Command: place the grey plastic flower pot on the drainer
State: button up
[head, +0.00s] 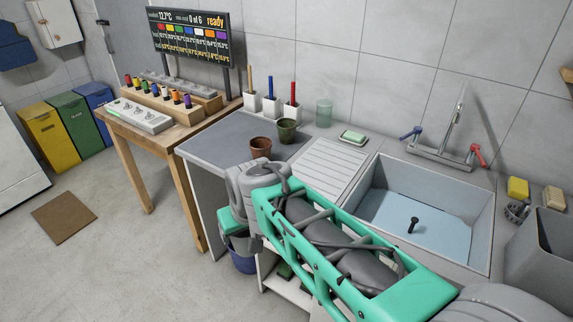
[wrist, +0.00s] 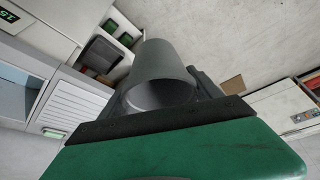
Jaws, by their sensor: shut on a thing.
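The grey plastic flower pot (wrist: 162,70) is held in my gripper (wrist: 163,92) in the wrist view, its open mouth facing the camera. The dark fingers show at either side of it. In the head view my arm hides most of the gripper, and I cannot clearly make out the pot. The drainer (head: 329,166) is the white ribbed surface left of the sink, with nothing on its visible part. It also shows at the left of the wrist view (wrist: 76,106), apart from the pot.
A brown pot (head: 260,147) and a dark green pot (head: 287,131) stand on the grey worktop left of the drainer. A soap dish (head: 353,137) and a glass (head: 324,112) stand behind. The sink (head: 370,198) is to the right. A blue bucket (head: 243,263) is below.

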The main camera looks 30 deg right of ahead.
aim_at(324, 181)
jog(key=u, duration=0.5)
jog(key=i, duration=1.4)
jog(key=z, duration=0.4)
